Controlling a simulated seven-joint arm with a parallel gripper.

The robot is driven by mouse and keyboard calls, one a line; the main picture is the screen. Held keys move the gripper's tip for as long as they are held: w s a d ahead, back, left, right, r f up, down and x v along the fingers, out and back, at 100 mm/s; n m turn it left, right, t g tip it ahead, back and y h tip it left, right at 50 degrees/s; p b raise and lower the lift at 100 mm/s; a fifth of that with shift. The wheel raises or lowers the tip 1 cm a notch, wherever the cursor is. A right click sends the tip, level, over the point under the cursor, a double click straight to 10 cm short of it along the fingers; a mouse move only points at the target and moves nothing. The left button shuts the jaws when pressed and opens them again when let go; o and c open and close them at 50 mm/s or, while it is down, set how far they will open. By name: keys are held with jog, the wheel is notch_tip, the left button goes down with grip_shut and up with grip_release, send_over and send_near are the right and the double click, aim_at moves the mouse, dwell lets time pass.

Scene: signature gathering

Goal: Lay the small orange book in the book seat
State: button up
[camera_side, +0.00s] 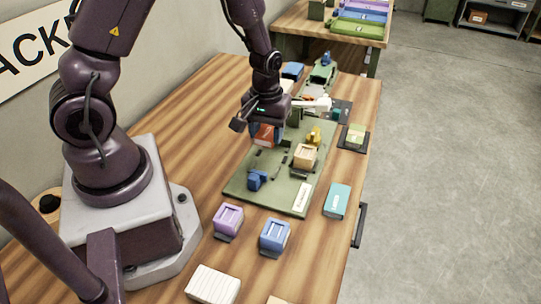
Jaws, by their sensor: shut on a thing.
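My gripper (267,121) is shut on the small orange book (265,135), which has a pale mark on its face. The gripper holds the book over the left rear part of a green board (237,187) on the wooden table. Blue shows just below the book's lower edge, and I cannot tell whether it belongs to the book. I cannot tell whether the book touches the board. The book seat cannot be clearly made out; the gripper and book hide part of the board.
On the board are a blue fitting (257,180), a tan block (304,158) and a yellow piece (314,137). A teal book (337,200), purple block (228,219) and blue block (275,236) stand in front. Bare table lies left.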

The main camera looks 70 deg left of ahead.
aim_at(267, 165)
jog(key=shift+f, duration=3.1)
jog(key=shift+f, duration=0.1)
jog(key=shift+f, duration=0.5)
jog(key=o, duration=0.9)
